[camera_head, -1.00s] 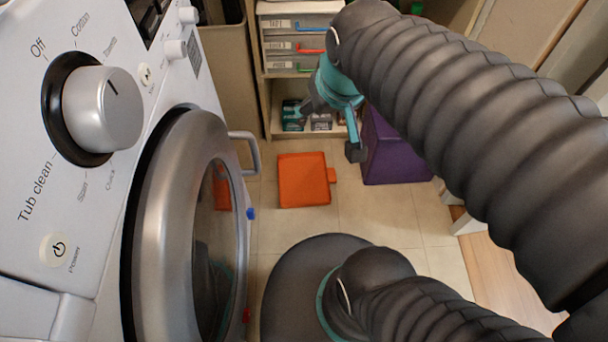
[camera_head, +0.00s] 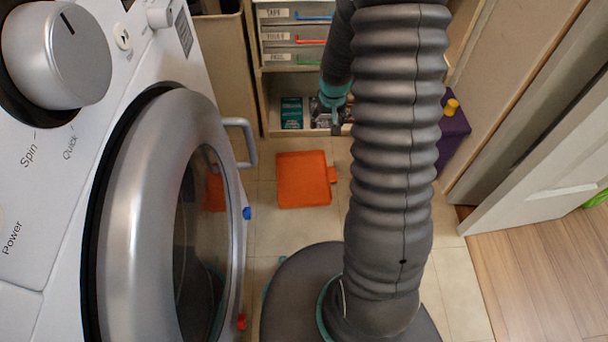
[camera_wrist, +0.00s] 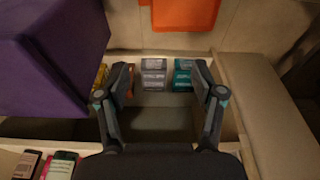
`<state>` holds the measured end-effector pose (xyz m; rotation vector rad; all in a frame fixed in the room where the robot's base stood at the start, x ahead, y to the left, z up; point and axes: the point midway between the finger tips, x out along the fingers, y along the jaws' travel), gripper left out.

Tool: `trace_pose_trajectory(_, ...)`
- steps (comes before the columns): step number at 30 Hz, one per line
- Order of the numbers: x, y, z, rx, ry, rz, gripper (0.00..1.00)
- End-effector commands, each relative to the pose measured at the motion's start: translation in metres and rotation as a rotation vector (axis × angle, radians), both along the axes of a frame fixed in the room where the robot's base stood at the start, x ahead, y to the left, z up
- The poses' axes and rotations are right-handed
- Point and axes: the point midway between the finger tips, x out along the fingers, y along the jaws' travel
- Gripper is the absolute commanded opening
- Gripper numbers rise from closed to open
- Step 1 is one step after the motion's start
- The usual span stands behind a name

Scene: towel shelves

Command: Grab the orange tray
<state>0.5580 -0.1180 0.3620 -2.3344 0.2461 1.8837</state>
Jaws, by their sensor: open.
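The orange tray (camera_head: 303,180) lies flat on the tiled floor in the head view, with a small tab on its right side. In the wrist view its part-cut shape (camera_wrist: 185,12) shows at the top edge, beyond the fingertips. My gripper (camera_wrist: 163,78) is open and empty, its two fingers spread over the shelf compartment with small boxes. In the head view my gripper (camera_head: 335,122) is partly hidden by my arm, in front of the low shelf and apart from the tray.
A washing machine (camera_head: 165,230) with a protruding round door stands at left. Behind the tray is a drawer-and-shelf unit (camera_head: 262,105). A purple bin (camera_head: 452,135) stands right of my arm and close on the left in the wrist view. Floor around the tray is clear.

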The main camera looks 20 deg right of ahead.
Motion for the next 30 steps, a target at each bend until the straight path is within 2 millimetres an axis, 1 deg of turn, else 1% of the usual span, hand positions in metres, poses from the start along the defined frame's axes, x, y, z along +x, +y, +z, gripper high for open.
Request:
trace_pose_trajectory(1, 0.002, -0.007, -0.032, 0.005, 0.021, -0.011, 0.68)
trace_pose_trajectory(2, 0.004, -0.011, -0.046, 0.006, 0.027, -0.016, 0.68)
trace_pose_trajectory(3, 0.005, -0.015, -0.066, 0.009, 0.038, -0.024, 0.68)
trace_pose_trajectory(5, 0.007, -0.022, -0.093, 0.012, 0.05, -0.034, 0.68)
trace_pose_trajectory(6, 0.007, -0.025, -0.111, 0.014, 0.057, -0.041, 0.68)
trace_pose_trajectory(9, 0.006, -0.033, -0.147, 0.018, 0.072, -0.054, 0.68)
trace_pose_trajectory(10, 0.005, -0.035, -0.156, 0.018, 0.077, -0.057, 0.68)
trace_pose_trajectory(13, 0.003, -0.039, -0.178, 0.021, 0.085, -0.065, 0.68)
trace_pose_trajectory(20, 0.003, -0.042, -0.206, 0.023, 0.091, -0.071, 0.68)
trace_pose_trajectory(27, 0.007, -0.044, -0.249, 0.022, 0.091, -0.07, 0.68)
trace_pose_trajectory(30, 0.009, -0.044, -0.263, 0.022, 0.091, -0.07, 0.68)
